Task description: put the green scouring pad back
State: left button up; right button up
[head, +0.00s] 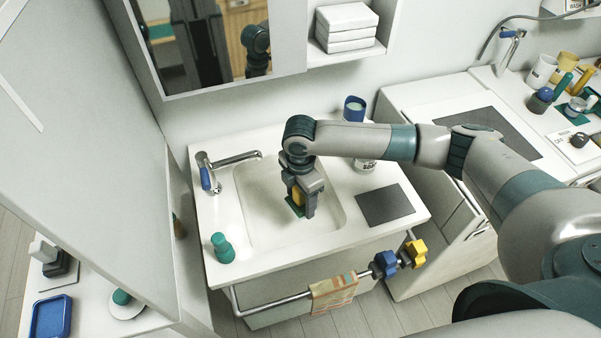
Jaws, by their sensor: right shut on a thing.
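My right gripper (305,202) reaches in from the right and points down over the white sink basin (258,228). It is shut on the green scouring pad (295,207), which shows as a small green piece with a yellow part above it, between the fingers. Much of the pad is hidden by the fingers. I cannot tell whether the pad touches the basin floor. My left gripper is not in view.
A faucet (235,159) stands at the basin's left. A green-capped item (222,248) stands front left, a dark mat (385,205) lies right, and a blue-topped container (354,108) stands behind. A cloth (333,293) hangs on the front rail.

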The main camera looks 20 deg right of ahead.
jog(key=s+r+m+b, duration=0.1)
jog(key=r+m, duration=0.1)
jog(key=m, duration=0.1)
jog(key=s+r+m, duration=0.1)
jog(key=r+m, duration=0.2)
jog(key=m, duration=0.1)
jog(key=s+r+m+b, duration=0.1)
jog(key=r+m, duration=0.2)
jog(key=shift+d+r+m+b, duration=0.25)
jog(key=shift+d+m+b, duration=0.05)
jog(key=shift+d+b, duration=0.05)
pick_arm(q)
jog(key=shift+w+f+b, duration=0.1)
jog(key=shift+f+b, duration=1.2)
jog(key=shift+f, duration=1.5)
pick_arm(e)
jog(key=s+d+r+m, duration=0.2)
jog(key=s+r+m, duration=0.3)
jog(key=m, duration=0.5)
jog(key=shift+s+d+r, duration=0.25)
jog(key=shift+d+r, duration=0.15)
jog(key=shift+r, duration=0.55)
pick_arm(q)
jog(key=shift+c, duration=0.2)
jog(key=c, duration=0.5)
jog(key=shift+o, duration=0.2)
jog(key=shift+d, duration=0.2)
